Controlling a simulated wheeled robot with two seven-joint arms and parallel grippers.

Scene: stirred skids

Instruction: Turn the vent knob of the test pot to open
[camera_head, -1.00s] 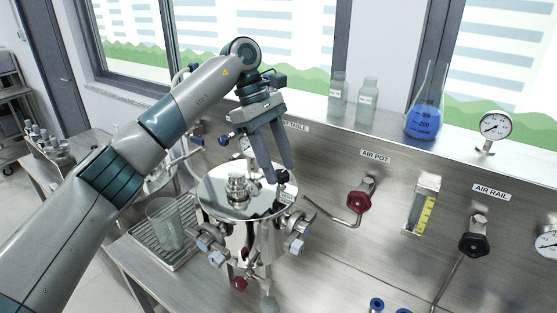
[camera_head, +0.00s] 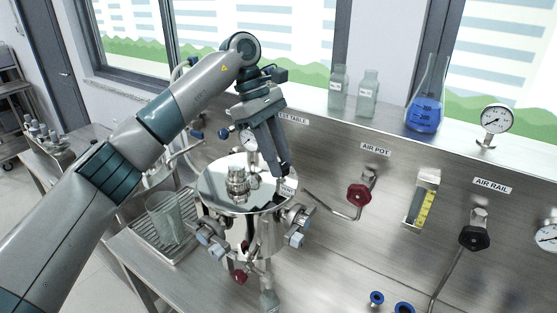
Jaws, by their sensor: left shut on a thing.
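The test pot (camera_head: 212,188) is a shiny steel vessel with a round lid, standing on the steel bench. A steel fitting (camera_head: 237,186) rises from the lid, and a gauge (camera_head: 247,138) shows behind it. My left gripper (camera_head: 281,178) points down over the right rim of the lid, shut on a small dark knob, which appears to be the vent knob (camera_head: 283,170). The fingers hide most of the knob, and I cannot tell which way it is turned. A small white tag (camera_head: 289,187) sits just below it. My right gripper is not in view.
Blue-grey clamps (camera_head: 297,238) and a red knob (camera_head: 241,276) surround the pot. A glass beaker (camera_head: 165,220) stands on a drain tray to its left. The red AIR POT valve (camera_head: 358,195) and black AIR RAIL valve (camera_head: 474,237) are on the panel. Bottles and a blue flask (camera_head: 424,115) line the ledge.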

